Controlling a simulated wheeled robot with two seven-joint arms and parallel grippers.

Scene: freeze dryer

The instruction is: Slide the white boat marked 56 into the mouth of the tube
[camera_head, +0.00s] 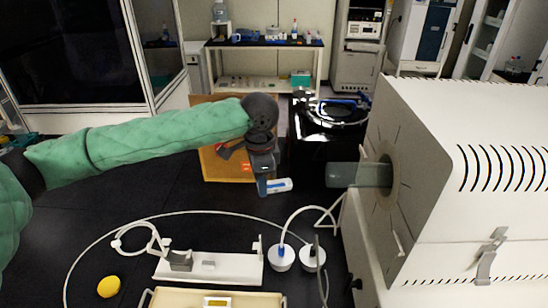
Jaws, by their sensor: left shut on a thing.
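My left gripper (263,183) reaches in from the left and points down above the dark bench. It is shut on a small white boat (279,186), which sticks out to its right; a number on it is too small to read. The glass tube (350,175) juts left out of the round port of the white furnace. Its open mouth faces left, toward the boat. The boat is left of the mouth and apart from it, looking slightly lower in the picture. My right gripper is not in view.
The white furnace (470,190) fills the right side. An orange-tan tray (228,166) lies behind my left gripper, beside a black device (330,130). A white stand (225,268), white hoses, a yellow ball (108,286) and a cream tray (160,299) are in front.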

